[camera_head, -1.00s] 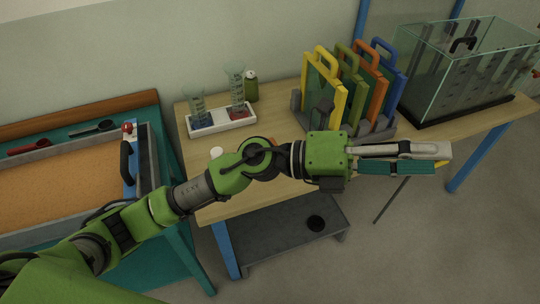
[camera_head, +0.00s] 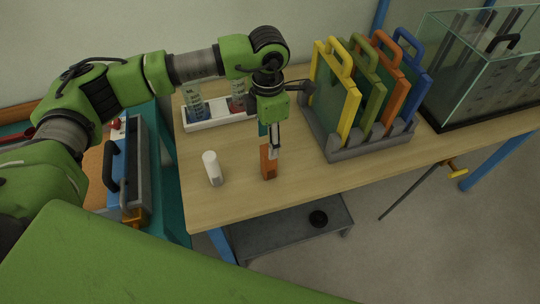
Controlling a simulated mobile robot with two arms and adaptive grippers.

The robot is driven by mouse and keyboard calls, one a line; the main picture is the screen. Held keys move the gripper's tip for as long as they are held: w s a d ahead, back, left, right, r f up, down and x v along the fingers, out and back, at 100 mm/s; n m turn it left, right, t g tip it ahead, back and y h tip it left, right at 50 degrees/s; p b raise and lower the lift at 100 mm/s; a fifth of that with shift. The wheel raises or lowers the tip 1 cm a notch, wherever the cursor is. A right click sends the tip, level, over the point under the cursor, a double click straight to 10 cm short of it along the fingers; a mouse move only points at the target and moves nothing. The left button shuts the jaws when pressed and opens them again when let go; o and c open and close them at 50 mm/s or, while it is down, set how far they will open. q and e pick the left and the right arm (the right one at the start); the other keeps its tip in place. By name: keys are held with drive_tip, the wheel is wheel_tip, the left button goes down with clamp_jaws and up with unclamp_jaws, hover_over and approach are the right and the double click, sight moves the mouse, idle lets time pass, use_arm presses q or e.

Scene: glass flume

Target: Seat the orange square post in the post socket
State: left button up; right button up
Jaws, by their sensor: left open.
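The orange square post (camera_head: 268,163) stands on the wooden table, left of the panel rack. My left gripper (camera_head: 271,150) points down right over it. Its fingers are open at the post's upper end, which they partly hide. I cannot tell whether they touch it. The post socket is not one that I can make out in this view. My right gripper is not in view.
A white bottle (camera_head: 212,168) stands left of the post. Behind are a white tray (camera_head: 205,123) with glass vessels and a grey rack (camera_head: 345,147) with coloured panels. A glass tank (camera_head: 480,75) is at right. The front table strip is clear.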

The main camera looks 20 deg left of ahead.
sight(269, 161)
use_arm(q)
wheel_tip(269, 161, down, 5)
drive_tip(key=shift+r+p, duration=0.15)
drive_tip(key=shift+p, duration=0.3)
drive_tip(key=shift+w+f, duration=0.1)
drive_tip(key=shift+f, duration=0.25)
wheel_tip(269, 161, down, 5)
drive_tip(key=shift+r+p, duration=0.15)
drive_tip(key=shift+p, duration=1.05)
drive_tip(key=shift+f, duration=0.3)
drive_tip(key=c, duration=0.8)
clamp_jaws()
drive_tip(key=shift+w, duration=0.1)
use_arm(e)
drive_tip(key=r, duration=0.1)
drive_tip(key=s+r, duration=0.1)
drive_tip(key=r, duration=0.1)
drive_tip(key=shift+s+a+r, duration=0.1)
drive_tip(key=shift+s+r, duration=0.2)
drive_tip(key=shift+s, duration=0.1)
